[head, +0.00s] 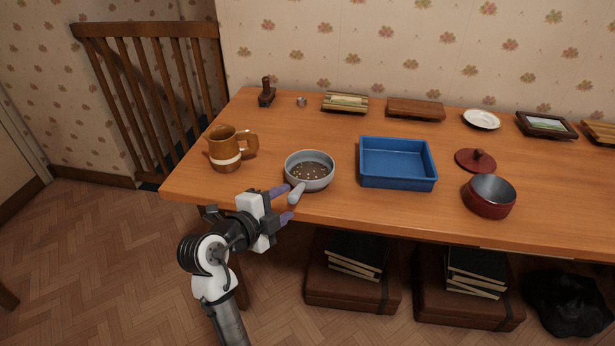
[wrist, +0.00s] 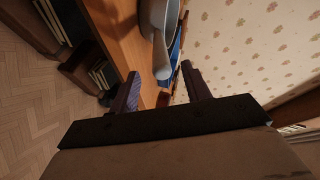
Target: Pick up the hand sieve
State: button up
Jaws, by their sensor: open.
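The hand sieve (head: 310,169) is a round grey pan with a short handle (head: 297,193) that points toward the table's front edge. Small coloured bits show in its bowl. My gripper (head: 286,202) is open at the front edge of the table, with its two purple-grey fingers either side of the handle's end in the head view. In the wrist view the sieve (wrist: 159,38) shows ahead of the open fingers (wrist: 160,82), with its handle extending between them. I cannot tell whether the fingers touch it.
A brown mug (head: 224,150) stands left of the sieve, and a blue tray (head: 397,183) lies to its right. A red pot (head: 489,197) and its lid (head: 475,160) are farther right. Cases with books (head: 352,287) stand under the table (head: 330,207).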

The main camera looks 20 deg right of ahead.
aim_at(305, 188)
jog(key=p+x, duration=0.2)
jog(key=x, duration=0.5)
jog(key=shift+w+d, duration=0.1)
jog(key=shift+w, duration=0.15)
jog(key=shift+c, duration=0.3)
grip_shut()
